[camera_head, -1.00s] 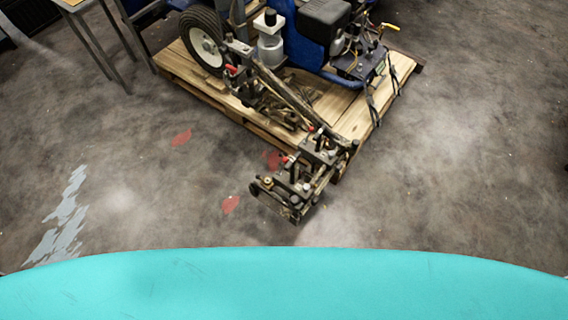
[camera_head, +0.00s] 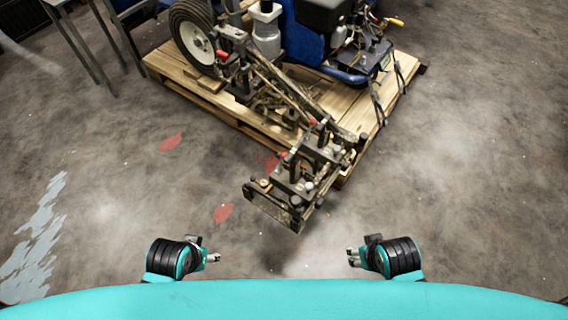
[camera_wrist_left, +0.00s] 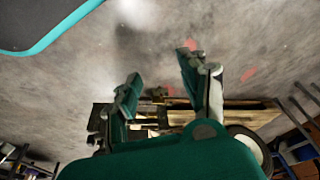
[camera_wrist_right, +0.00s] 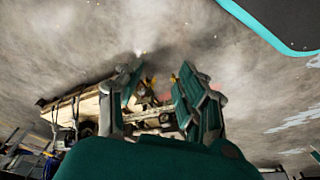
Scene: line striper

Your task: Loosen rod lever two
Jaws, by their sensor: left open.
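The line striper's rod arm (camera_head: 283,88) reaches from the machine over the pallet's front edge, ending in a dark metal clamp assembly (camera_head: 300,180). Small red lever handles show on it: one (camera_head: 223,55) by the wheel, one (camera_head: 313,122) farther along. I cannot tell which is rod lever two. My left gripper (camera_head: 216,257) is open and empty, low in the head view, left of the assembly and apart from it. My right gripper (camera_head: 352,257) is open and empty, below and right of the assembly. Both also show open in their left wrist (camera_wrist_left: 160,85) and right wrist (camera_wrist_right: 158,80) views.
The blue striper (camera_head: 300,40) with a black-tyred wheel (camera_head: 196,38) stands on a wooden pallet (camera_head: 225,108). Cables hang at its right. A table's metal legs (camera_head: 80,45) stand at the upper left.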

